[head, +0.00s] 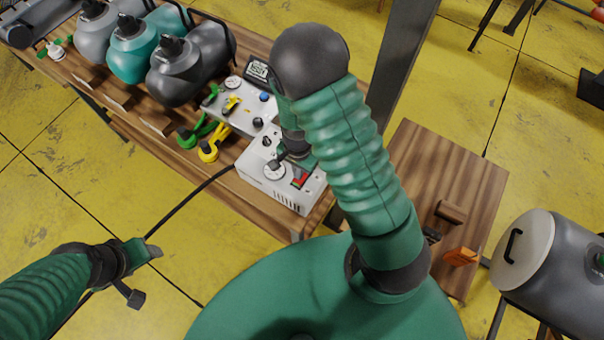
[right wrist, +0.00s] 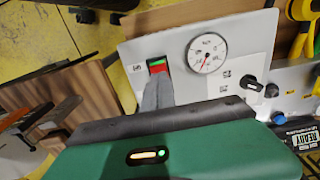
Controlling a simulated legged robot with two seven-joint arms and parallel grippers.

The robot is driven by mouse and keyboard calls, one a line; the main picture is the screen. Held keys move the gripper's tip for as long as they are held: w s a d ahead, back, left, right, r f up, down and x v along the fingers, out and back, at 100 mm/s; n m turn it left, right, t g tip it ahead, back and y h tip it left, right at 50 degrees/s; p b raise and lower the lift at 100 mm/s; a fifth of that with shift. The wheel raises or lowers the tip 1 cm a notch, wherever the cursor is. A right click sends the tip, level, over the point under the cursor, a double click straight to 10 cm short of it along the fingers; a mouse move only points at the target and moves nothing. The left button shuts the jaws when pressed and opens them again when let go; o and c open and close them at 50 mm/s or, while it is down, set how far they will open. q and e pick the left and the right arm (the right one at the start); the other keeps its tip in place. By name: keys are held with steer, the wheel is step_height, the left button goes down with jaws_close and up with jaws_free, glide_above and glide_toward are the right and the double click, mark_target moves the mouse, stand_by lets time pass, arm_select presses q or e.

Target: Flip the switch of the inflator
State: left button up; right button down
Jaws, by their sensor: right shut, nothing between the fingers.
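The inflator (head: 263,182) is a white box on the wooden bench, with a round gauge and a red and green switch (head: 300,178). In the right wrist view its white panel (right wrist: 185,35) shows the gauge (right wrist: 207,53) and the switch (right wrist: 157,66). My right gripper (head: 279,163) is shut and empty over the box. In the right wrist view the grey fingertips (right wrist: 157,84) overlap the lower edge of the switch; I cannot tell whether they touch it. My left gripper (head: 146,272) is open and empty above the floor, left of the bench.
A second control box (head: 238,110) with knobs and a black display (head: 257,70) stand behind the inflator. Green and yellow clamps (head: 209,148) lie beside them. Several grey and teal canisters (head: 135,50) line the bench. A wooden table (head: 455,180) and grey tank (head: 555,265) are at right.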

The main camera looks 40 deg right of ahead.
steer(key=shift+d+f+b, duration=0.1)
steer(key=shift+f+b, duration=0.2)
steer(key=shift+f, duration=0.15)
steer(key=shift+f+b, duration=0.65)
steer(key=shift+f, duration=0.15)
stand_by(0.3)
steer(key=shift+r, duration=0.1)
step_height(320, 180, up, 7)
steer(key=p, duration=0.7)
steer(key=s+a+r+n+t+b, duration=0.2)
steer(key=s+a+n+b, duration=0.2)
steer(key=n+b, duration=0.9)
steer(key=shift+a+t+b, duration=0.25)
steer(key=shift+t+b, duration=0.05)
steer(key=shift+b, duration=0.05)
